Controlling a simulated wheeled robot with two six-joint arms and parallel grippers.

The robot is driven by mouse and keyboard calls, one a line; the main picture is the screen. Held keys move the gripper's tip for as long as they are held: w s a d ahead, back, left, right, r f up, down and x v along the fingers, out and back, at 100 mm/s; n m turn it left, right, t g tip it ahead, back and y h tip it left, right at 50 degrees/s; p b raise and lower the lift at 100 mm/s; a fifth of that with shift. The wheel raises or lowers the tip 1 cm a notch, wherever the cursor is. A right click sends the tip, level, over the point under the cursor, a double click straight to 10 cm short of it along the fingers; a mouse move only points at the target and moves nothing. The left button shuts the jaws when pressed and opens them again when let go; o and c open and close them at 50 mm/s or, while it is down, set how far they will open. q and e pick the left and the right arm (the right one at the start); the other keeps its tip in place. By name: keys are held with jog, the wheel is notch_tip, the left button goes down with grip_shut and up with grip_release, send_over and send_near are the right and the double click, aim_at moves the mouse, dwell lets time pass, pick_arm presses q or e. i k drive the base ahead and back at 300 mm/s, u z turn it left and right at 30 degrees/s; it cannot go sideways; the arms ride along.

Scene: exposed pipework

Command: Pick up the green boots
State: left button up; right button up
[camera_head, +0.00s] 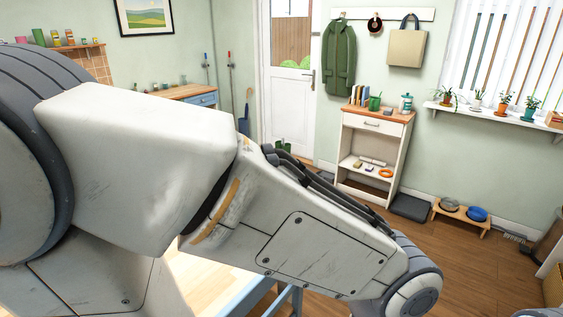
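The green boots (283,146) stand on the floor by the foot of the white door, at the back. Only their upper parts show; my arm hides the rest. This large white and grey arm comes in from the left and fills much of the foreground. Neither gripper is in view, so what they hold cannot be seen.
A white cabinet (347,150) with a wooden top stands right of the door (289,98). A grey mat (411,207) and a pet bowl stand (460,217) lie further right. A blue-framed table (290,299) is partly hidden below my arm. Open wooden floor lies right.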

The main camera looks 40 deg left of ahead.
aim_at(287, 147)
jog(key=u, duration=0.05)
jog(key=i, duration=4.9)
jog(key=u, duration=2.6)
jog(key=i, duration=3.3)
